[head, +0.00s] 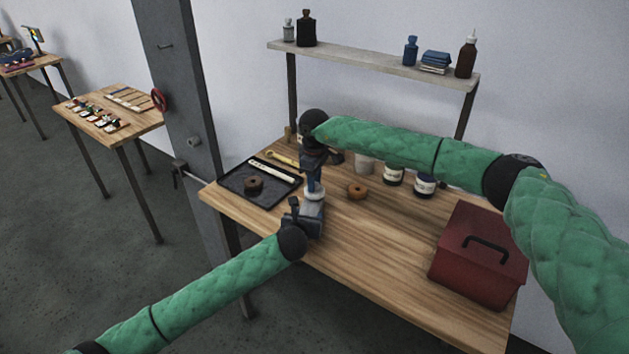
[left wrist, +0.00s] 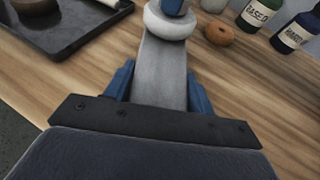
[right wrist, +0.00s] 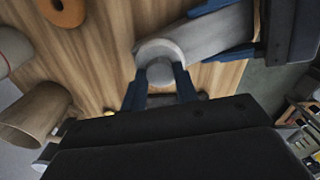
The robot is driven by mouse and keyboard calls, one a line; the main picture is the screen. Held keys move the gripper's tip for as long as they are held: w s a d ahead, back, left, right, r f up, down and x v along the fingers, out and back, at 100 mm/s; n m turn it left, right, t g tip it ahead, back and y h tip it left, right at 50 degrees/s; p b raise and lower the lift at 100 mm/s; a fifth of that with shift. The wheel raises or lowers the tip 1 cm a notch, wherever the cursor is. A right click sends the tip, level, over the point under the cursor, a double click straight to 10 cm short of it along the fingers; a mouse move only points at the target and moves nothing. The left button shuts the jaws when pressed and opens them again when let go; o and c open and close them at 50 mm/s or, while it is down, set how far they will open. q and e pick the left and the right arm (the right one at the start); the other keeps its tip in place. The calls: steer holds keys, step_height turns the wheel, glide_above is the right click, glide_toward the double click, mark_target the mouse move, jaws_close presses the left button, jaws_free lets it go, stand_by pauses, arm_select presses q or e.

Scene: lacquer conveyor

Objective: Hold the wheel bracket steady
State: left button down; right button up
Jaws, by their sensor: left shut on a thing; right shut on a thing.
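The wheel bracket (head: 314,209) is a grey bar with a pale round end, above the wooden bench near its front left. In the left wrist view the bar (left wrist: 163,65) lies between the blue fingers of my left gripper (left wrist: 160,88), which is shut on it. My right gripper (head: 314,182) comes down from above at the round end. In the right wrist view its blue fingers (right wrist: 160,80) are shut on a small round knob (right wrist: 160,71) at the pale round end (right wrist: 160,48). Its fingers partly hide the knob. Whether the bracket touches the bench is unclear.
A black tray (head: 233,185) with a dark ring and tools lies left of the bracket. A brown ring (head: 357,191) lies to its right, with jars (head: 424,186) behind. A red toolbox (head: 478,254) stands at the right. The bench front between bracket and toolbox is clear.

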steer(key=o, duration=1)
steer(key=shift+c, duration=0.2)
steer(key=shift+r, duration=2.25)
steer(key=shift+c, duration=0.5)
